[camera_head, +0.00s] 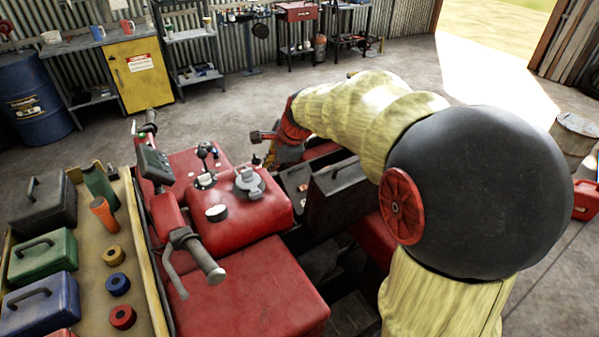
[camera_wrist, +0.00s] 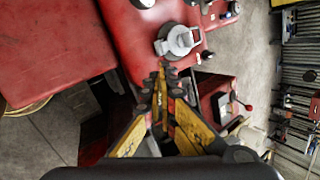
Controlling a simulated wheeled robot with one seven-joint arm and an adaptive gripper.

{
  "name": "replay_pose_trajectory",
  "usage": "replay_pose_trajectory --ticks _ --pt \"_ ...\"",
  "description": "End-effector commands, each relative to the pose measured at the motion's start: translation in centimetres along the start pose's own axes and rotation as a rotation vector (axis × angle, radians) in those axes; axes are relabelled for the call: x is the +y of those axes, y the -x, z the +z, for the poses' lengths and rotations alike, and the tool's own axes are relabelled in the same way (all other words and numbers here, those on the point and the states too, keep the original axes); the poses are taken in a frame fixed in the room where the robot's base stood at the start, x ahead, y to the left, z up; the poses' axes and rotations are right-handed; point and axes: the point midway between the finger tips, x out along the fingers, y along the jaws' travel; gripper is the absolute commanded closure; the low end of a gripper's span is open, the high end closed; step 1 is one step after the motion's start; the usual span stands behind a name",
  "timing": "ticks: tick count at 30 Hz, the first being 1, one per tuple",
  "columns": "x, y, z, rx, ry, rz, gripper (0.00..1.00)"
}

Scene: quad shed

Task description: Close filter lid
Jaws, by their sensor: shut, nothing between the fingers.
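A dark grey panel with a raised handle, which looks like the filter lid (camera_head: 338,198), stands upright beside a dark open box (camera_head: 296,178) on the red quad. The lid is to the right of the box and apart from it at the top. My gripper (camera_head: 268,160) is beyond the box, next to the red tank, partly hidden by my wrist. In the wrist view my gripper (camera_wrist: 164,72) is shut and empty, with its yellow fingers together near the grey fuel cap. I cannot clearly make out the lid in that view.
The red tank (camera_head: 240,215) with its grey fuel cap (camera_head: 249,182) lies left of the box. The handlebar (camera_head: 186,245) stands further left. A wooden tray (camera_head: 90,235) holds toolboxes and tape rolls. Shelves line the back wall.

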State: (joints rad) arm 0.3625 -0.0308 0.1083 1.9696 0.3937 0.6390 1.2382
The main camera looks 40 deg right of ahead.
Motion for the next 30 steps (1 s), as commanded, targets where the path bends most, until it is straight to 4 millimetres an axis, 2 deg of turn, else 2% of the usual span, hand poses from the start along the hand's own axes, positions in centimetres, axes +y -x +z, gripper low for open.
replay_pose_trajectory --ticks 1,6,12,15,20,26,30 --pt "-1.3 -2.4 -2.3 0.006 -0.142 0.0 1.0" --pt "-5.2 -8.8 -9.4 0.016 -0.627 -0.035 1.0" --pt "-7.1 -14.9 -17.3 0.023 -1.082 -0.081 1.0" --pt "-7.3 -16.8 -19.9 0.023 -1.224 -0.096 1.0" --pt "-7.4 -18.3 -21.8 0.023 -1.328 -0.111 1.0" --pt "-7.4 -20.7 -22.0 0.023 -1.337 -0.109 1.0" --pt "-7.5 -23.5 -22.2 0.023 -1.335 -0.109 1.0"
